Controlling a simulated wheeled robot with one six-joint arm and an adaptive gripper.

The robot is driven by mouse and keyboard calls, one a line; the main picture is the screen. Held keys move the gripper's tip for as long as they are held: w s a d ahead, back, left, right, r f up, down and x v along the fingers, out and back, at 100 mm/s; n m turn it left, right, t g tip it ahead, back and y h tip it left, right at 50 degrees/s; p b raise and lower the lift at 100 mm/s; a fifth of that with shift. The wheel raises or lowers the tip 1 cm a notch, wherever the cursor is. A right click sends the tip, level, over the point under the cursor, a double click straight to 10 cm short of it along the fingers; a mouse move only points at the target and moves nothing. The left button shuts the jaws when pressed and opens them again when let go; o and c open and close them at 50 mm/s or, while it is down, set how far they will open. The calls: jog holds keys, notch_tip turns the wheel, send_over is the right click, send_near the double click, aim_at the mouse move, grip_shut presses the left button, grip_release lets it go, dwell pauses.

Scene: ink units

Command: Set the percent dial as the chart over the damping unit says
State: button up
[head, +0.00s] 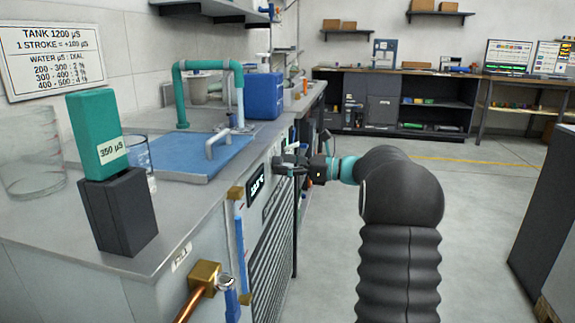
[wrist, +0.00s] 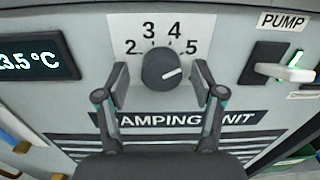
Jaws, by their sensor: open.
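The round black percent dial (wrist: 162,68) is on the damping unit's front panel (wrist: 230,75), under the numbers 2, 3, 4 and 5. Its white pointer line points right and slightly up, nearest the 5 side. My gripper (wrist: 161,82) is open, with one finger on each side of the dial; whether they touch it I cannot tell. In the head view my gripper (head: 290,165) is at the panel and hides the dial. The wall chart (head: 51,50) reads water 200-300: 2 %, 300-400: 3 %, 400-500: 4 %. A green meter (head: 95,130) reads 350 µS.
A PUMP switch (wrist: 285,70) is right of the dial, and a temperature display (wrist: 38,57) is left of it. A brass valve (head: 204,277) with copper pipe is at the counter's near corner. A blue box (head: 263,95) stands on the counter.

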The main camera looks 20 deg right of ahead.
jog(key=shift+w+a, duration=0.1)
jog(key=shift+c, duration=0.2)
jog(key=c, duration=1.1)
jog(key=shift+d, duration=0.45)
jog(key=shift+a+f+n+b, duration=0.1)
jog(key=shift+a+n+b, duration=0.1)
jog(key=shift+n+b, duration=1.85)
jog(key=shift+a+n+b, duration=0.2)
jog(key=shift+n+b, duration=0.6)
jog(key=shift+n, duration=2.4)
jog(key=shift+a+f+n+b, duration=0.1)
jog(key=shift+a+n+b, duration=0.1)
jog(key=shift+n+b, duration=1.85)
jog(key=shift+n+p, duration=0.65)
jog(key=shift+n, duration=0.15)
